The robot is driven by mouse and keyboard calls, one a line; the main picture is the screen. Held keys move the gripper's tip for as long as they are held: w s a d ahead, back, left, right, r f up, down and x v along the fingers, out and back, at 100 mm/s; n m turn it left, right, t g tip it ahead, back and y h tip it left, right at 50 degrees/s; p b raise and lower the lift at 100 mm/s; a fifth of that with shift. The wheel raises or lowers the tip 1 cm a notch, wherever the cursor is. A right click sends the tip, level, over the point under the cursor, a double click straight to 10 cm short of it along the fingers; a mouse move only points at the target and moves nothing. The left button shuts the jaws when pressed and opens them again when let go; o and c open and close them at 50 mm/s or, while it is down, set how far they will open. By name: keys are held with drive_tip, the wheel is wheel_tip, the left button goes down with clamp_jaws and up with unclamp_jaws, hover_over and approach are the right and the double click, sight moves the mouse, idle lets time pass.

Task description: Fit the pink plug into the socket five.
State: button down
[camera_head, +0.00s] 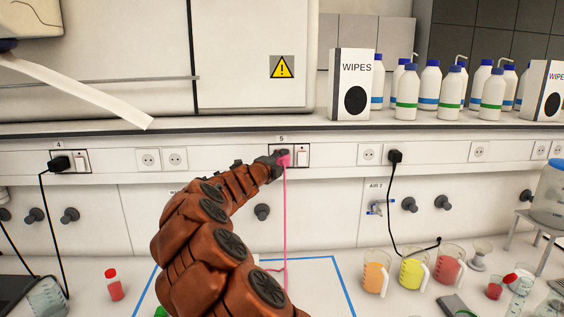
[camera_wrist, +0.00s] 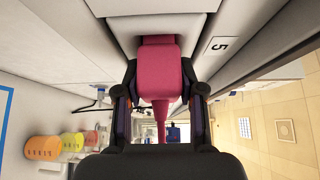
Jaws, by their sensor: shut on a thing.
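The pink plug (camera_head: 284,158) is at socket five in the head view, with its pink cord hanging straight down to the bench. My gripper (camera_head: 276,160) is shut on the plug. In the wrist view the pink plug (camera_wrist: 159,72) sits between my two fingers (camera_wrist: 160,95), its front end against the pale socket face (camera_wrist: 158,24). The label 5 (camera_wrist: 222,46) shows beside it. Socket five (camera_head: 301,154) is partly hidden by my gripper and the plug; its switch side shows. I cannot see the pins or how deep they sit.
A black plug (camera_head: 60,163) is in socket four at the left, another black plug (camera_head: 395,156) at the right. Beakers of orange (camera_head: 376,272), yellow (camera_head: 412,270) and red (camera_head: 448,266) juice stand on the bench. A ledge (camera_head: 230,137) runs above the sockets.

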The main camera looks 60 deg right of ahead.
drive_tip(key=shift+w+d+f, duration=0.1)
idle(0.7)
drive_tip(key=c, duration=0.6)
unclamp_jaws()
drive_tip(key=a, duration=0.8)
drive_tip(key=s+a, duration=0.1)
drive_tip(key=a, duration=0.3)
